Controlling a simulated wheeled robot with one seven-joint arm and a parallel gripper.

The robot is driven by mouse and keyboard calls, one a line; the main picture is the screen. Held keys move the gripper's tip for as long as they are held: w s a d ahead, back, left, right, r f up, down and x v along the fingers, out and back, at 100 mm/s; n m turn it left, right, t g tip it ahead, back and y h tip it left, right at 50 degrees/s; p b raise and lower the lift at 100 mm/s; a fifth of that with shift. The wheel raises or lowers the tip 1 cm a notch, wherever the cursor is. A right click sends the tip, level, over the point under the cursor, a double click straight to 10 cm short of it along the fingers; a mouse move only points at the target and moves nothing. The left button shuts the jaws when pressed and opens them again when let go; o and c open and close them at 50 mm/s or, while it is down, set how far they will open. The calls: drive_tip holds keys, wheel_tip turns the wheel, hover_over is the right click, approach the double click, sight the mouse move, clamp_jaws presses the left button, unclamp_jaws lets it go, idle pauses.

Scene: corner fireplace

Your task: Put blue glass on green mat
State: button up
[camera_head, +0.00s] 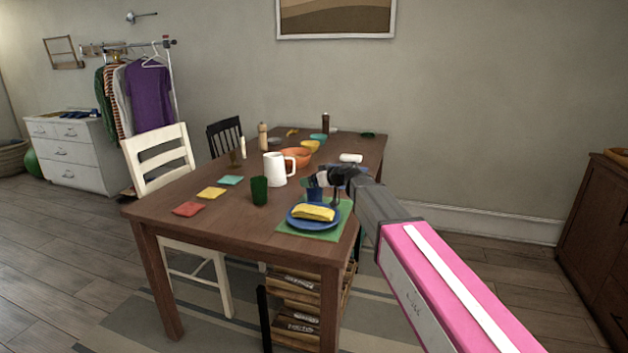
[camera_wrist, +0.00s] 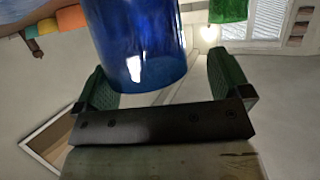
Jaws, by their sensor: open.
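The blue glass (camera_head: 314,195) stands upright at the back of the green mat (camera_head: 343,217), just behind a blue plate (camera_head: 296,222). Whether its base rests on the mat or on the table is hard to tell, as the plate and gripper partly hide it. My gripper (camera_head: 322,179) is at the glass, above the mat's back edge. In the wrist view the blue glass (camera_wrist: 140,42) sits between the two green fingers of my gripper (camera_wrist: 158,62). The fingers are open, with a gap visible on the right side of the glass.
A yellow folded item (camera_head: 313,212) lies on the blue plate. A green glass (camera_head: 259,190) and a white pitcher (camera_head: 276,168) stand to the left. An orange bowl (camera_head: 297,156) is behind. Red, yellow and teal squares lie along the table's left side.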

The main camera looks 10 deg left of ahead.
drive_tip(key=v, duration=1.2)
drive_tip(key=shift+r, duration=0.2)
